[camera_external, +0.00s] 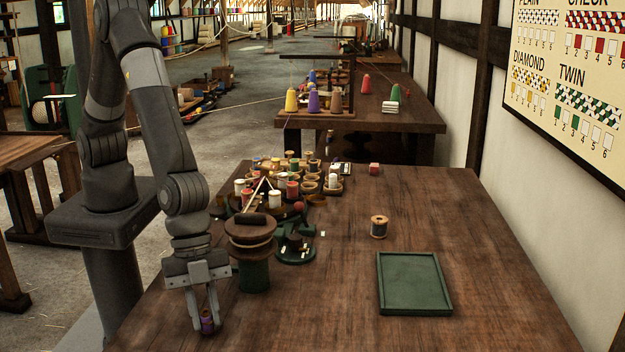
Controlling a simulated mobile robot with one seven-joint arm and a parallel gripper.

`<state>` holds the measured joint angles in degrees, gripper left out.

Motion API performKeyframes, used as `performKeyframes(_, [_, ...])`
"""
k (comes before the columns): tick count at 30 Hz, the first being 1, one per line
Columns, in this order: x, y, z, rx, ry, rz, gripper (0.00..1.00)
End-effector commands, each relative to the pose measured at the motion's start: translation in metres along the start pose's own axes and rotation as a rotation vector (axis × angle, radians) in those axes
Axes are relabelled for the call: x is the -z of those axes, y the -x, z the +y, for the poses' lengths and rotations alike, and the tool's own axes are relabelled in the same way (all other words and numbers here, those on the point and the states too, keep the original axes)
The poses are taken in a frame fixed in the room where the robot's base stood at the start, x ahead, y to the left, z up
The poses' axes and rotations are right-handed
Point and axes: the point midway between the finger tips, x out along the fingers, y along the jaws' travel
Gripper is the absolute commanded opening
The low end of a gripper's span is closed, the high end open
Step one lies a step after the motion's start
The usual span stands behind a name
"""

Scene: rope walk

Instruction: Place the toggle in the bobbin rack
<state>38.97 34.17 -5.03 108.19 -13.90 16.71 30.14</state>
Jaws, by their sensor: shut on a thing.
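My gripper (205,312) points down low over the near left of the table. The bobbin rack (333,189) appears to be the dark holder with several small spools and cups, farther back on the table. It is well beyond my gripper, up and to the right.
A green-and-wood stand (254,275) is right of my gripper, towards the rack. A low green turning piece (296,255) sits beside it. A lone spool (379,227) and an empty green tray (382,285) are to the right. The right tabletop is mostly clear.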

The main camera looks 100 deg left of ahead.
Motion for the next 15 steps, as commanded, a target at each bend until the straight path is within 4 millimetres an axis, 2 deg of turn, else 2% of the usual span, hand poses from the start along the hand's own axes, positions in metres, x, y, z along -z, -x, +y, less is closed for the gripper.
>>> performKeyframes(1, [-0.0011,-0.0019,-0.0001,0.0,0.0,-0.001,0.0])
performKeyframes(2, [-0.0011,-0.0022,-0.0002,0.0,0.0,-0.001,0.21])
performKeyframes(3, [-0.0009,-0.0018,-0.0001,0.0,0.0,0.0,0.24])
performKeyframes(9, [-0.0009,-0.0016,0.0,0.0,0.0,0.0,0.41])
performKeyframes(15, [-0.0008,-0.0016,0.0,0.0,0.0,0.0,0.42])
